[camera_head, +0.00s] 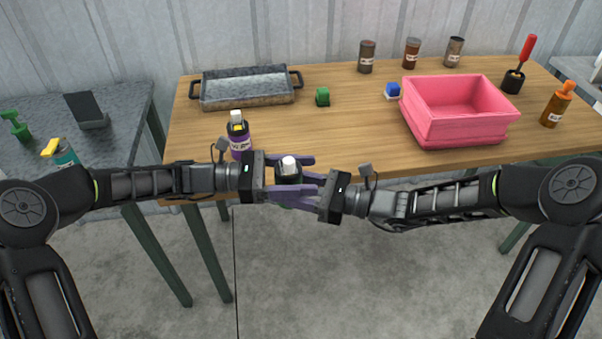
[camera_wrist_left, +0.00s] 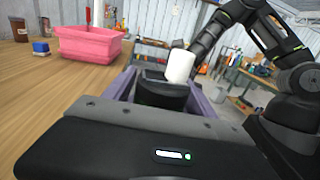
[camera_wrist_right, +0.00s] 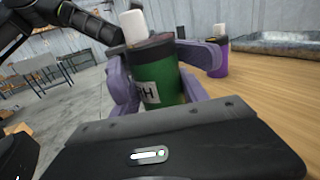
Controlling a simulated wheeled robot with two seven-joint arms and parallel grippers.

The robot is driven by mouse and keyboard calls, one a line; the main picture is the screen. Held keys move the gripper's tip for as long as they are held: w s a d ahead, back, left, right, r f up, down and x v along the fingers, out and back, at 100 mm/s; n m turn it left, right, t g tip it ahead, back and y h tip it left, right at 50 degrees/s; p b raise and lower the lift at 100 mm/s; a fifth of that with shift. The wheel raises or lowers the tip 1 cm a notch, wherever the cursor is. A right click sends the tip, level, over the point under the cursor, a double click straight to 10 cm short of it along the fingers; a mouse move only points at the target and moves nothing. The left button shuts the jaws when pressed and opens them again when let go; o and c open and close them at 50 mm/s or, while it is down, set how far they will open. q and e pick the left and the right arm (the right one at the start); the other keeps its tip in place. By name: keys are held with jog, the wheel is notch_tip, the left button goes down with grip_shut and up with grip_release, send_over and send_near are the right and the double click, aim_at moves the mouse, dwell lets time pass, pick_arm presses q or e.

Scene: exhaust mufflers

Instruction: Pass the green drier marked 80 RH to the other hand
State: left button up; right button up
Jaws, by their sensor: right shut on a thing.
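The green drier marked 80 RH (camera_wrist_right: 158,82) has a dark top and a white cap, and part of an "RH" label shows in the right wrist view. In the head view its dark top (camera_head: 289,174) sits between the two facing grippers, over the floor in front of the table. My right gripper (camera_head: 284,180) is shut on the drier and holds it roughly upright. My left gripper (camera_head: 306,171) is open, with its fingers on either side of the drier's upper part. In the left wrist view the dark top (camera_wrist_left: 161,95) shows between those fingers. The fingers hide much of the body.
A purple bottle (camera_head: 239,141) stands near the table's front edge, close to my left wrist.

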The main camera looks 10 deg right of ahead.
pick_arm(q)
jog(key=c, duration=1.2)
jog(key=shift+c, duration=0.2)
pick_arm(e)
jog(key=o, duration=1.6)
jog(key=shift+c, duration=0.2)
jog(key=v, duration=1.2)
